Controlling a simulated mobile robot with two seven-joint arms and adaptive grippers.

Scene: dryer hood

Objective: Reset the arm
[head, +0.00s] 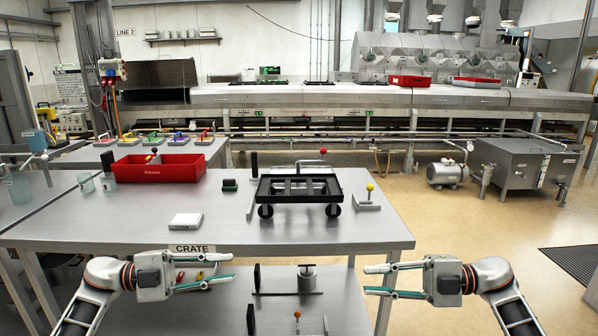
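My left gripper (232,268) comes in from the lower left, in front of the near edge of the steel table (330,235). Its two fingers point right and stand apart, with nothing between them. My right gripper (366,279) comes in from the lower right, past the table's front right corner. Its fingers point left, stand apart and hold nothing. A wide gap lies between the two grippers. Neither visibly touches anything, though the left one overlaps the view of the lower shelf.
On the table are a black wheeled frame (299,199), a red crate (159,168), a white block (186,220) and a yellow-knobbed fixture (367,200). The lower shelf (342,297) holds a grey cylinder on a bar (307,281) and other parts. Open floor (480,228) lies right.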

